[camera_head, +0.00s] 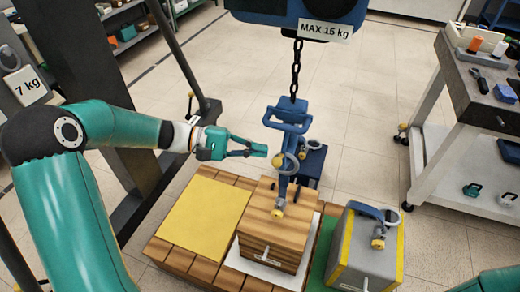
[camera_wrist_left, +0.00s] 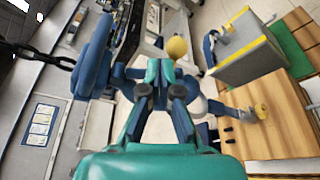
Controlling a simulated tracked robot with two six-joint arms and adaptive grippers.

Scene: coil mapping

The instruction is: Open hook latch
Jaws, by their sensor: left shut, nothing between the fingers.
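A blue lifting hook (camera_head: 287,118) hangs from a dark chain below the blue hoist block. A grey curved part with a yellow knob (camera_head: 278,160) sits low on the hook; I cannot tell whether the latch is open or shut. My left gripper (camera_head: 264,150) is shut and empty, its fingertips just left of the yellow knob. In the left wrist view the shut fingertips (camera_wrist_left: 160,70) are close to a yellow knob (camera_wrist_left: 177,48), and the blue hook (camera_wrist_left: 92,58) is at the left. Whether they touch is unclear. My right gripper is out of view.
A wooden box (camera_head: 270,240) stands below the hook on a wooden pallet (camera_head: 175,256), between a yellow pad (camera_head: 205,218) and a grey box (camera_head: 365,250) with yellow edges. A workbench (camera_head: 470,95) is at the right. A dark post (camera_head: 170,45) stands behind my left arm.

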